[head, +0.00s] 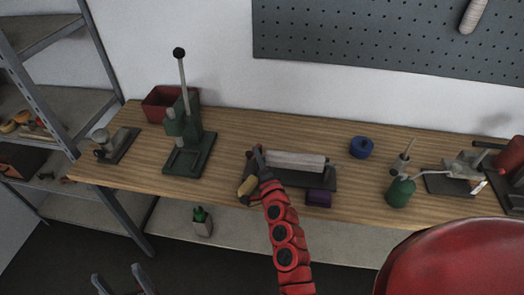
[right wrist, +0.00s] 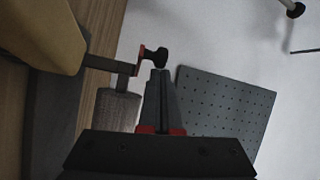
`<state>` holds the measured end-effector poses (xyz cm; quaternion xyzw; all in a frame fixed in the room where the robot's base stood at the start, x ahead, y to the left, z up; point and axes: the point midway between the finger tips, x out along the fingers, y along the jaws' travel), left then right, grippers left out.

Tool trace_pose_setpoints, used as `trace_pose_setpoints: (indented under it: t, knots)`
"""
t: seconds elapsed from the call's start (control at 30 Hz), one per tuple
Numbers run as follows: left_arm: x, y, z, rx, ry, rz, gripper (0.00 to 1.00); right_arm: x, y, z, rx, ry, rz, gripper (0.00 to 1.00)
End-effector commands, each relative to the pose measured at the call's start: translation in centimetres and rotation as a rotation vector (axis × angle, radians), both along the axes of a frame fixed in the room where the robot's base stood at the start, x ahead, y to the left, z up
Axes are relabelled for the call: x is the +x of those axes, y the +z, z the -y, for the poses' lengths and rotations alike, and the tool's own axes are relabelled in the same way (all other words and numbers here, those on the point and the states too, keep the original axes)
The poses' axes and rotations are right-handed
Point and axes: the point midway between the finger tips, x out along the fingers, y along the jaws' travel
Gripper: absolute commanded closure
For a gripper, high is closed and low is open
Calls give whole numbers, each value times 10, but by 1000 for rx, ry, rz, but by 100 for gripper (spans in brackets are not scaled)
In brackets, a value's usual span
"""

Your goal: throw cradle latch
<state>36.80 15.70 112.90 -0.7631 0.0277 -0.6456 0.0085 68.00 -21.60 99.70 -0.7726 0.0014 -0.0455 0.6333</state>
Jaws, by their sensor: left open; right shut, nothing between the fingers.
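The cradle (head: 329,183) is a dark base on the bench with a pale cylinder (head: 295,160) lying along it. The cylinder also shows, grey, in the right wrist view (right wrist: 117,106). A small red latch lever with a black knob (right wrist: 160,54) stands at the cylinder's end in that view. My right gripper (head: 258,153) is at the cradle's left end. Its shut, empty fingertips (right wrist: 160,73) are right at the knob; I cannot tell whether they touch. In the head view the gripper hides the latch. My left gripper (head: 118,281) is open and empty, low in front of the bench.
A tan-yellow piece (head: 247,186) is beside my right gripper, large in the wrist view (right wrist: 42,35). A purple block (head: 318,198) lies before the cradle and a blue roll (head: 361,147) behind.

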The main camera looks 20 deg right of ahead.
Motion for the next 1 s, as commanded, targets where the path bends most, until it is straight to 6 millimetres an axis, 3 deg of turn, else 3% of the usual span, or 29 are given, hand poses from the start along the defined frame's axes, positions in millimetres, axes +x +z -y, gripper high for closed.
trace_pose_setpoints:
  t: [1.0]
  knots:
    - [0, 14, 0, 0, 0, 0, 31, 2, 0, -5, 2, -153, -1, 100]
